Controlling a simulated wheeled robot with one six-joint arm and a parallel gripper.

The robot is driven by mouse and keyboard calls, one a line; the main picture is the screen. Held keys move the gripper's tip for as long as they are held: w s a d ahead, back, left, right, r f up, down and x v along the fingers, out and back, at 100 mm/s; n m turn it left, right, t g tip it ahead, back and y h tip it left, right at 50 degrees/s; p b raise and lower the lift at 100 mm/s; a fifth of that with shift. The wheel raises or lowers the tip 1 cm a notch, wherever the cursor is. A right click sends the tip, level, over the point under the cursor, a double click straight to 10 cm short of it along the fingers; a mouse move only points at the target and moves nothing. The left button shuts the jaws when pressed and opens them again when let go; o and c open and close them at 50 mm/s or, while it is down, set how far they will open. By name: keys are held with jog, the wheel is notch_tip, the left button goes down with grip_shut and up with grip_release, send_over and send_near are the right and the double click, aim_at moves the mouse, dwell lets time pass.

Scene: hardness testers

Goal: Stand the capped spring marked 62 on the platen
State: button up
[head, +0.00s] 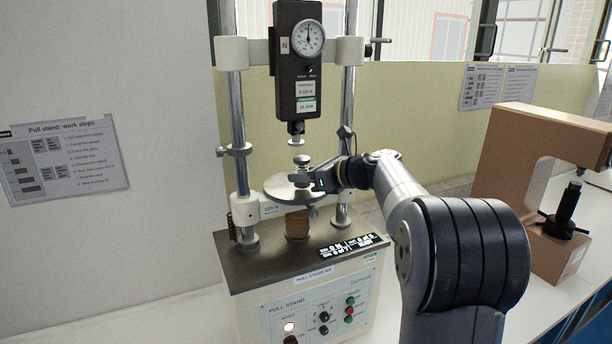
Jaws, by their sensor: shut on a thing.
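The pull stand holds a round metal platen (277,190) on its lower crossbar, under the black force gauge (297,75). My gripper (303,177) reaches in from the right at platen height and is shut on a small capped spring (301,161). The spring's pale, round top cap shows above the fingers. It looks upright, over the right part of the platen and below the gauge's tip (296,128). The fingers hide its lower part, so I cannot tell whether it touches the platen. No number on it is readable.
Steel columns (238,120) flank the platen on both sides. The control box (310,310) with knobs and buttons is below. A brown tester (535,150) stands on the bench at right. A pale wall with an instruction sheet is at left.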

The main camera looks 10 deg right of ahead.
jog(key=shift+w+a+p, duration=0.2)
jog(key=shift+w+p, duration=0.1)
jog(key=shift+w, duration=0.55)
jog(key=shift+w+a+p, duration=0.15)
jog(key=shift+w+p, duration=0.15)
jog(key=shift+w, duration=0.5)
jog(key=shift+f, duration=0.45)
jog(key=o, duration=1.5)
jog(key=shift+f, duration=0.1)
jog(key=shift+d, duration=0.1)
jog(key=shift+s+d+b, duration=0.3)
jog(key=shift+s+d, duration=0.85)
jog(key=shift+s, duration=0.2)
jog(key=shift+s+d+b, duration=0.25)
jog(key=shift+s+d, duration=0.85)
jog(key=shift+s, duration=0.2)
